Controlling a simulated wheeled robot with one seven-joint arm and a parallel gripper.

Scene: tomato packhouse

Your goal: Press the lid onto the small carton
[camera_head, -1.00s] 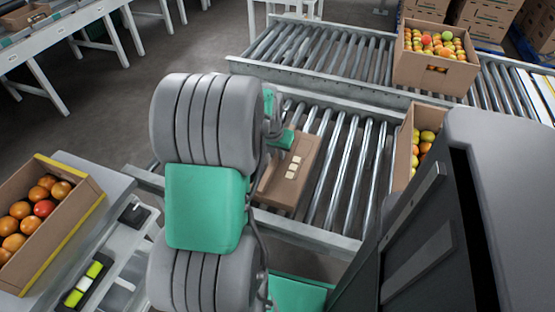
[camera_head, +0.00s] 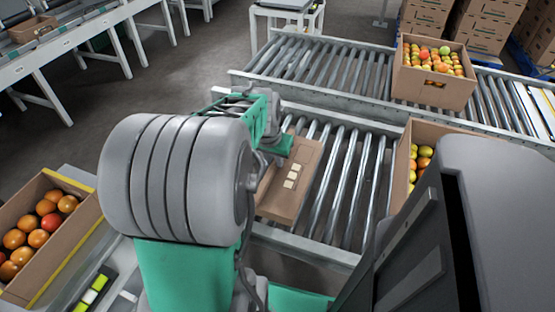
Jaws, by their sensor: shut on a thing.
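A flat brown cardboard piece with several pale square patches, which I take to be the lid (camera_head: 299,160), is over the rollers of the near conveyor. The small carton cannot be told apart from it; any carton under it is hidden. My gripper (camera_head: 283,146) shows as a green and grey end at the far left edge of the cardboard. It is shut on the lid, though its fingertips are hard to make out. Whether the lid is seated flat cannot be told from here.
The near roller conveyor (camera_head: 343,185) has bare rollers right of the lid. A carton of tomatoes (camera_head: 408,145) stands at its right end, partly hidden. Another fruit carton (camera_head: 433,88) stands on the far conveyor. An orange-red tomato carton (camera_head: 75,235) stands at left.

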